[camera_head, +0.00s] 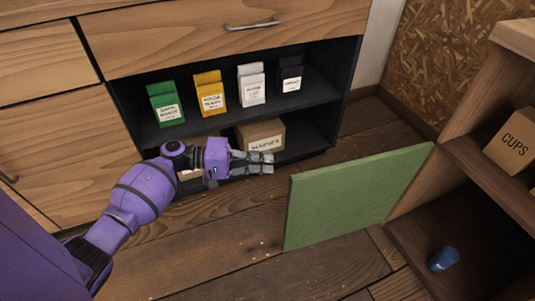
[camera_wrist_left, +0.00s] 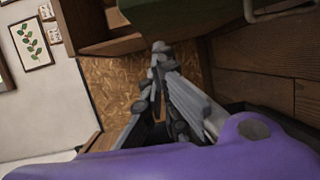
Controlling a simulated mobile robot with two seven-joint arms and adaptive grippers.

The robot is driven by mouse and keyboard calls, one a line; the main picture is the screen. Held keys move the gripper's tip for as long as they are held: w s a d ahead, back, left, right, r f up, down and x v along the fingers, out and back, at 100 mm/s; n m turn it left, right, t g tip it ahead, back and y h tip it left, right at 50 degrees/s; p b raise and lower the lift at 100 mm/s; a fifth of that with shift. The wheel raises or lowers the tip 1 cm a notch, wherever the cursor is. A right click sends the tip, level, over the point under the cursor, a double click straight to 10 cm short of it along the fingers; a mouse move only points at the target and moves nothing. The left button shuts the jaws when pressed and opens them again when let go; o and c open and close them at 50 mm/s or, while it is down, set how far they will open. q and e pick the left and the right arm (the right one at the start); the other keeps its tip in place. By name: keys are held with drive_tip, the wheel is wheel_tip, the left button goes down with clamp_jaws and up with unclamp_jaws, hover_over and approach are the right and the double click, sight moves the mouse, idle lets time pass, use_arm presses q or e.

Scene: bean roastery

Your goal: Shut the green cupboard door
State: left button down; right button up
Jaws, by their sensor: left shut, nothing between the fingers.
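The green cupboard door (camera_head: 355,195) stands wide open in the head view, sticking out to the left from the wooden cupboard (camera_head: 465,150) at the right. My left gripper (camera_head: 272,162) is shut and empty, in front of the dark shelf unit. In the picture it is just left of the door's upper left corner, with a small gap. In the left wrist view the shut fingers (camera_wrist_left: 160,50) point towards a dark green panel (camera_wrist_left: 190,15), likely the door, with a pale metal handle (camera_wrist_left: 280,12). My right gripper is not in view.
The open cupboard holds a carton marked CUPS (camera_head: 512,142) and a blue cup (camera_head: 443,259). Behind my left gripper, the dark shelf unit (camera_head: 335,95) holds several bags and a carton (camera_head: 262,135). The wooden floor (camera_head: 235,255) left of the door is clear.

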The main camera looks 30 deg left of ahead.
use_arm(q)
drive_tip(key=w+d+r+h+b, duration=0.1)
drive_tip(key=w+d, duration=0.4)
drive_tip(key=d, duration=0.5)
drive_tip(key=r+b, duration=0.1)
drive_tip(key=b, duration=0.1)
drive_tip(key=shift+w+d+b, duration=0.2)
drive_tip(key=shift+d+b, duration=0.1)
drive_tip(key=shift+d, duration=0.05)
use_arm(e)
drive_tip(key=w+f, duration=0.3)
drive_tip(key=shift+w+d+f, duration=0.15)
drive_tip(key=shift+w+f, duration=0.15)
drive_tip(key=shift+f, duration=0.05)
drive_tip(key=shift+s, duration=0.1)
